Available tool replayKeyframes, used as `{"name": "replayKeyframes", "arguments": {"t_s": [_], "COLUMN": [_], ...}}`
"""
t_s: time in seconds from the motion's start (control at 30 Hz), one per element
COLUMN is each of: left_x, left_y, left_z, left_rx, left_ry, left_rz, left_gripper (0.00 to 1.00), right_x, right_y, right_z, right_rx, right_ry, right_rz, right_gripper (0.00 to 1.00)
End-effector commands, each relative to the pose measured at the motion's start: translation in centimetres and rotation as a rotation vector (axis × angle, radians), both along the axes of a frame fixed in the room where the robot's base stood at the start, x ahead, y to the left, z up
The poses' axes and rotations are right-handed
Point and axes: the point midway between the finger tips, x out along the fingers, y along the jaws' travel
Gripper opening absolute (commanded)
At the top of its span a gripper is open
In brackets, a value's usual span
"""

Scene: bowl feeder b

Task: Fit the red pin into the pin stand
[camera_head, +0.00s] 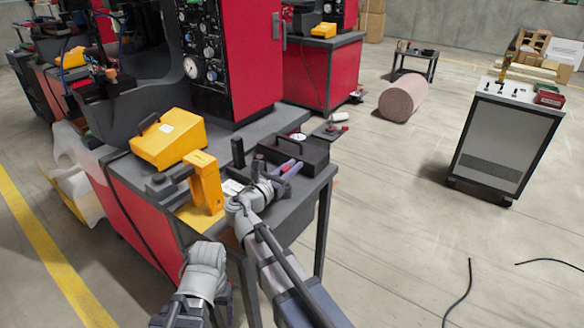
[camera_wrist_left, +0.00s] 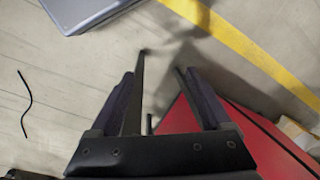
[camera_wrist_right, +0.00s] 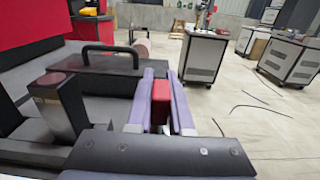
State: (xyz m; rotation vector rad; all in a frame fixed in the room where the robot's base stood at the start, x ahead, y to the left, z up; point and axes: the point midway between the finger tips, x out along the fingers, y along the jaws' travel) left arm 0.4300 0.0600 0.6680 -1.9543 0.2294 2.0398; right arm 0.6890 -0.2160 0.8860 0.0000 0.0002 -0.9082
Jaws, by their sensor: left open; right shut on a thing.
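The red pin (camera_wrist_right: 160,98) is between the fingers of my right gripper (camera_wrist_right: 160,90) in the right wrist view; its lower part is hidden. In the head view this gripper (camera_head: 284,172) is over the front of the bench, beside a black box. A dark upright block (camera_wrist_right: 58,102) with a round brownish top stands left of the gripper, apart from it; it also shows in the head view (camera_head: 237,152). It may be the pin stand, but I cannot tell for sure. My left gripper (camera_wrist_left: 150,82) is open and empty, pointing down past the bench toward the floor.
A black box with a handle (camera_wrist_right: 100,68) lies just beyond the block. A yellow bracket (camera_head: 205,185) and a yellow case (camera_head: 168,138) stand on the bench to the left. A red machine cabinet (camera_head: 240,60) rises behind.

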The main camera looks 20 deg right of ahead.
Motion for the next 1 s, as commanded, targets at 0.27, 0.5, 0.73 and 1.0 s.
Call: {"name": "replayKeyframes", "arguments": {"t_s": [0.27,0.5,0.73,1.0], "left_x": [0.0,0.0,0.0,0.0], "left_y": [0.0,0.01,0.01,0.0], "left_z": [-0.37,-0.37,-0.37,-0.62], "left_rx": [0.0,0.0,0.0,0.0], "left_ry": [0.0,0.0,0.0,0.0], "left_rz": [0.0,0.0,0.0,0.0], "left_gripper": [0.82,0.82,0.82,0.82], "right_x": [0.0,0.0,0.0,0.0], "right_y": [0.0,0.0,0.0,0.0], "right_z": [-0.37,-0.37,-0.37,-0.62], "right_rx": [0.0,0.0,0.0,0.0], "right_ry": [0.0,0.0,0.0,0.0], "right_rz": [0.0,0.0,0.0,0.0], "right_gripper": [0.0,0.0,0.0,0.0]}}
